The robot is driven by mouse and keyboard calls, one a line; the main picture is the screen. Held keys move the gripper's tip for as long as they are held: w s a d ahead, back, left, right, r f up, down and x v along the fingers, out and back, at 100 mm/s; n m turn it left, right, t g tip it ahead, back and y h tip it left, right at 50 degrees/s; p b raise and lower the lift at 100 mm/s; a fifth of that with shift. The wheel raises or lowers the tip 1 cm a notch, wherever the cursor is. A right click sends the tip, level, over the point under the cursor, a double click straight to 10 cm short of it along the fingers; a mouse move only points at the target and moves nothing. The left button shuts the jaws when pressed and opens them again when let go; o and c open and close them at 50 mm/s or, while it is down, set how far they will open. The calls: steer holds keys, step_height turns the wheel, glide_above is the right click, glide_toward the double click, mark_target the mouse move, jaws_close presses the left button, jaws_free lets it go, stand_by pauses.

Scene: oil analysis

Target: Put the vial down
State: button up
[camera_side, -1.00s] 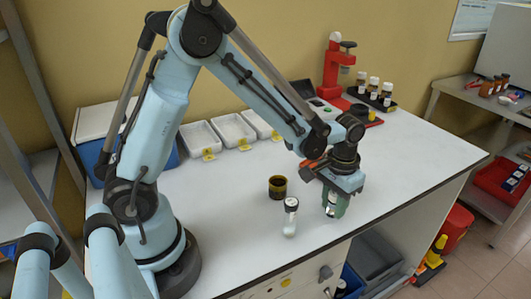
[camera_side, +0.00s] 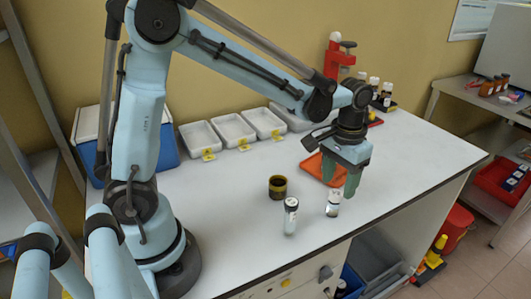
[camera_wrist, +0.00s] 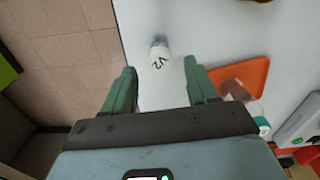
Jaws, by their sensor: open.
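A small white-labelled vial (camera_side: 333,204) with a dark cap stands upright on the white bench, near its front edge. In the wrist view the vial (camera_wrist: 159,54) shows a "V2" mark and lies just past the fingertips, between their lines. My gripper (camera_side: 343,188) is above and slightly right of it, fingers pointing down, open and empty. The two green fingers (camera_wrist: 160,70) are spread apart in the wrist view. A second vial (camera_side: 290,216) with a dark cap stands upright to the left on the bench.
A dark brown cup (camera_side: 278,187) stands behind the second vial. An orange tray (camera_side: 312,166) lies behind my gripper. White trays (camera_side: 233,130) line the wall, and a red stand (camera_side: 337,62) is at the back. The bench to the right is clear.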

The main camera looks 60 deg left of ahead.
mark_target(333, 193)
step_height(333, 193, up, 5)
steer(key=shift+s+a+r, duration=0.2)
steer(key=shift+s+r, duration=0.2)
steer(key=s+a+m+t, duration=0.1)
steer(key=s+a+t, duration=0.2)
steer(key=s+t, duration=0.4)
steer(key=shift+s+a, duration=0.3)
steer(key=shift+s, duration=0.95)
